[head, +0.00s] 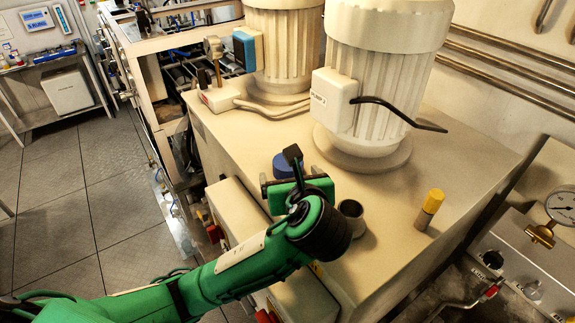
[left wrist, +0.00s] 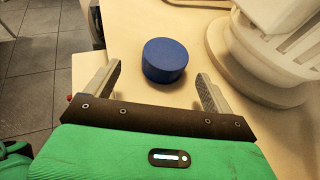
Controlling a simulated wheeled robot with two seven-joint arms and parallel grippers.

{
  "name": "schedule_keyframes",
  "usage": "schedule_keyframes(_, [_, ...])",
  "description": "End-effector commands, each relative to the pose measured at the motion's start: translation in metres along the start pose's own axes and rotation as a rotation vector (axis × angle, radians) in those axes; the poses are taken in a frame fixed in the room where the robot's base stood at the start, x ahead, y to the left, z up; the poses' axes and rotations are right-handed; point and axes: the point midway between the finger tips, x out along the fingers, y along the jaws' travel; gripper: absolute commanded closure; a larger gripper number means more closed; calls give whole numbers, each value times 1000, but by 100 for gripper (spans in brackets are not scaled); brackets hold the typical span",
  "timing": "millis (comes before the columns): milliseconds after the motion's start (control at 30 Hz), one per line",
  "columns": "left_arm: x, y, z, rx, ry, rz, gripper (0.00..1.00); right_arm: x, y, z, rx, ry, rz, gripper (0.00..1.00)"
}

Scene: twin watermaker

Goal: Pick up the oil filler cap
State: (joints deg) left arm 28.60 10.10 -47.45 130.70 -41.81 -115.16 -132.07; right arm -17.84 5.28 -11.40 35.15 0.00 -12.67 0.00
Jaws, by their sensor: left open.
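The blue round cap (head: 287,164), which I take as the oil filler cap, sits on the cream machine top (head: 395,195). In the left wrist view the blue cap (left wrist: 165,60) lies ahead, roughly between the lines of the two fingers. My left gripper (head: 292,181) is close to the cap on its near side, open and empty. In the left wrist view the left gripper (left wrist: 158,76) has its fingers apart on either side of the cap, not visibly touching it. In the head view the gripper hides the cap's near part. My right gripper is not in view.
Two large pale motors (head: 375,85) stand behind the cap. A short dark open pipe (head: 350,212) and a yellow-topped fitting (head: 430,205) stand to the right. A pressure gauge (head: 561,207) is at the far right. Open floor (head: 100,200) lies to the left.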

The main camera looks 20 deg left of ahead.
Motion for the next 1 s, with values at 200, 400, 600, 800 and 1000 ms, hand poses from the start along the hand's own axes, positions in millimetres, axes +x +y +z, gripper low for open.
schedule_keyframes(200, [17, 0, 0, 1, -1, 2, 13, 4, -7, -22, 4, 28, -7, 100])
schedule_keyframes(400, [28, -2, 2, 3, -2, 3, 13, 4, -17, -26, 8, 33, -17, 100])
schedule_keyframes(600, [53, -7, 6, 2, 4, 6, 13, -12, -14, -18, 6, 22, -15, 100])
schedule_keyframes(800, [70, -7, 3, 1, 2, 3, 13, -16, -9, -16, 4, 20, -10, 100])
schedule_keyframes(1000, [71, -7, 3, 0, 1, 2, 13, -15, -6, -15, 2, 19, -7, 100])
